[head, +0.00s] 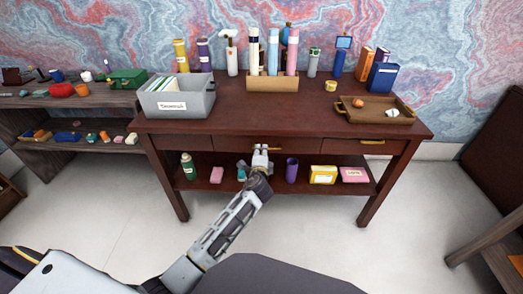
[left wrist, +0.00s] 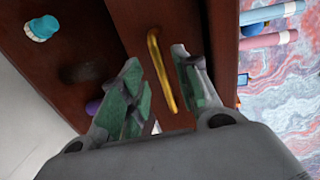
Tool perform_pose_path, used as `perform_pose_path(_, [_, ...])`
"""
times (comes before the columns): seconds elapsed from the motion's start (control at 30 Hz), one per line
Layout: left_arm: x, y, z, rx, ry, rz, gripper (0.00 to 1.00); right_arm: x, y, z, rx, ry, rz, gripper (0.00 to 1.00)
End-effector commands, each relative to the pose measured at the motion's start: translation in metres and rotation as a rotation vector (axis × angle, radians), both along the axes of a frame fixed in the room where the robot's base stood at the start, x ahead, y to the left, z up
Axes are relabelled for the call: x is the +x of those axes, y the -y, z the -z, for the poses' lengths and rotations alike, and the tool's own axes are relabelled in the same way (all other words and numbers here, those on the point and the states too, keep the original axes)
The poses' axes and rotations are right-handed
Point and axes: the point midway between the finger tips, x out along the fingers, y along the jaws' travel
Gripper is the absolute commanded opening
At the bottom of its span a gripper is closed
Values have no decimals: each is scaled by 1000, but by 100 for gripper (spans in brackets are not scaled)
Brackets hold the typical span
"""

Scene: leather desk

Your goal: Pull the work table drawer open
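The dark red-brown work table (head: 230,122) stands in front of me with a row of drawer fronts under its top. The middle drawer (head: 300,145) looks closed, its front flush with the table. Its gold bar handle (left wrist: 153,45) shows in the left wrist view, and in the head view my gripper mostly hides it. My left gripper (head: 260,149) is at this handle. In the left wrist view its fingers (left wrist: 157,60) are apart, one on each side of the bar, with gaps visible. My right gripper is in neither view.
A grey bin (head: 180,103), an organizer with rolls (head: 273,84) and a wooden tray (head: 352,115) stand on the tabletop. The lower shelf holds a green bottle (head: 188,166), a purple cylinder (head: 292,170) and boxes. The floor (head: 330,225) in front is clear.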

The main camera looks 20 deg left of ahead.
Motion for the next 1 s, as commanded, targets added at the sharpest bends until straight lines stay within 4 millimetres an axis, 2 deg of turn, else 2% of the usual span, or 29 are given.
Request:
perform_pose_path(0.4, [33,-9,8,-1,0,0,32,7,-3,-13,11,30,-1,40])
perform_pose_path(0.9, [40,-11,9,-1,-1,0,32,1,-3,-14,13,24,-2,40])
perform_pose_path(1.0, [39,-11,9,-1,-1,0,19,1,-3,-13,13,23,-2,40])
